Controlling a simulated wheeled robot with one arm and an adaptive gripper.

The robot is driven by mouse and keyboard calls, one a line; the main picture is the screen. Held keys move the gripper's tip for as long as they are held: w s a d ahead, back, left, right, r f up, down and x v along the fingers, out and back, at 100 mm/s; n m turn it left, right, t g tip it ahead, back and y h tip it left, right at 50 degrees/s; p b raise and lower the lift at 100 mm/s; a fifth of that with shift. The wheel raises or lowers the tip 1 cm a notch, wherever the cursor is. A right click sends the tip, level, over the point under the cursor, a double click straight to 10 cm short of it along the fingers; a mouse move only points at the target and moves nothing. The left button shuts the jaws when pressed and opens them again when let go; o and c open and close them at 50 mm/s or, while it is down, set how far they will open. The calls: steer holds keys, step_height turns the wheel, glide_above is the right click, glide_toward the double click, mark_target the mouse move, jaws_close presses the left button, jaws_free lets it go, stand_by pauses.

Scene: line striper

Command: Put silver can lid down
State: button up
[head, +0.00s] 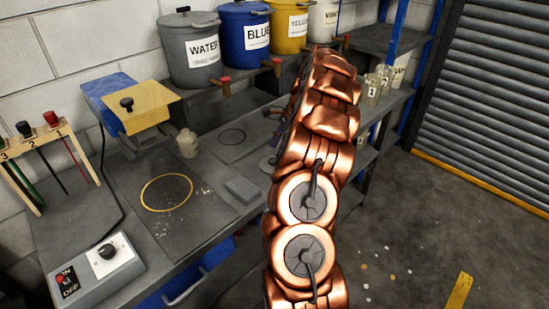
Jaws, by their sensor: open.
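My copper-coloured arm rises through the middle of the head view and covers part of the bench. A small dark part of my gripper (277,131) shows at the arm's left edge; its fingertips are mostly hidden behind the arm, and it is open. Just below it, a small round silvery piece (267,164), which looks like the silver can lid, lies on the bench (215,180), partly covered by my arm. I cannot tell whether the gripper touches it.
Buckets labelled WATER (190,50) and BLUE (246,40) line the back shelf. Glass jars (372,88) stand right of my arm.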

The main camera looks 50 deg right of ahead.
steer(key=b+v, duration=0.2)
steer(key=v, duration=0.5)
steer(key=shift+d+r, duration=0.15)
steer(key=shift+r, duration=0.1)
steer(key=shift+s, duration=0.1)
steer(key=shift+r, duration=0.1)
steer(key=w+a+r+n+g, duration=0.1)
steer(key=a+r+n, duration=0.25)
steer(key=a, duration=0.65)
steer(key=w+a+r+n, duration=0.15)
steer(key=a+n, duration=0.35)
steer(key=a, duration=0.5)
steer(key=s+a+r+n+g, duration=0.1)
steer(key=s+a+n, duration=0.25)
steer(key=a, duration=0.35)
steer(key=s+a+n+g, duration=0.15)
steer(key=s+a, duration=0.25)
steer(key=a, duration=0.4)
steer(key=s+a+f+n+h, duration=0.1)
steer(key=s+a+f+n, duration=0.1)
steer(key=s, duration=0.5)
steer(key=s+a+f+n+h, duration=0.1)
steer(key=s+a+f+n, duration=0.1)
steer(key=s, duration=0.6)
steer(key=s+a+f+n+h, duration=0.2)
steer(key=s+a+f+n, duration=0.1)
steer(key=s+n, duration=0.3)
steer(key=shift+s+f, duration=0.35)
steer(key=shift+s, duration=0.5)
